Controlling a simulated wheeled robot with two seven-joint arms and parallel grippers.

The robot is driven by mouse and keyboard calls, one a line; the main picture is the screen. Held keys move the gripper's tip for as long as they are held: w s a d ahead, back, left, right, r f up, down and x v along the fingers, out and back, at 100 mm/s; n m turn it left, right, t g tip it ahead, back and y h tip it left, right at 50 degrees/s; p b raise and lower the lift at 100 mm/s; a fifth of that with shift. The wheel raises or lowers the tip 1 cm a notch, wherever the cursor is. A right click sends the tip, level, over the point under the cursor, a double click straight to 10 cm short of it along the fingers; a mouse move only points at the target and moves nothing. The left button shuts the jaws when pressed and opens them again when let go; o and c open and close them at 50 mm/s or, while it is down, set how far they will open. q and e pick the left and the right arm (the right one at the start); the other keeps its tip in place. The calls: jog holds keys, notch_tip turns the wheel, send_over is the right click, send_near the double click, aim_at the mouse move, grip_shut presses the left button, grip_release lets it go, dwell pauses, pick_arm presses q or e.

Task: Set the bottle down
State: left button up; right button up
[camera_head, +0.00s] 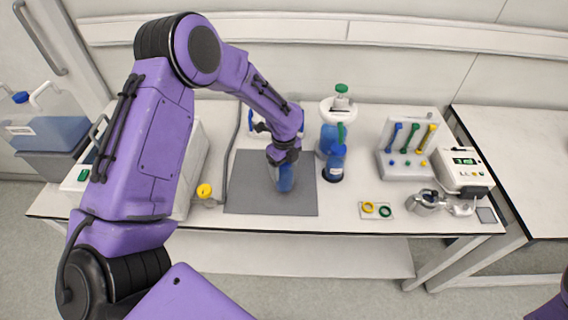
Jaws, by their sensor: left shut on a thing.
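My left gripper (284,160) points down over the grey mat (240,190) on the white bench. It is shut on a blue bottle (285,182), which looks upright over the mat. The gripper hides the bottle's upper part, and I cannot tell whether its base touches the mat. My right gripper does not show.
A larger blue vessel with a green cap (341,89) stands behind the second bottle. A rack with coloured tools (405,167), yellow and green rings (377,210), a metal pot (424,202) and a meter (464,170) are to the right. A yellow knob (204,190) is left of the mat.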

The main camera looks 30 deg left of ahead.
pick_arm(q)
jog(key=shift+w+f, duration=0.1)
jog(key=shift+f, duration=0.05)
jog(key=shift+f, duration=0.15)
jog(key=o, duration=1.3)
jog(key=shift+r, duration=0.5)
notch_tip(320, 180, up, 11)
jog(key=shift+r+b, duration=0.2)
jog(key=shift+b, duration=1.05)
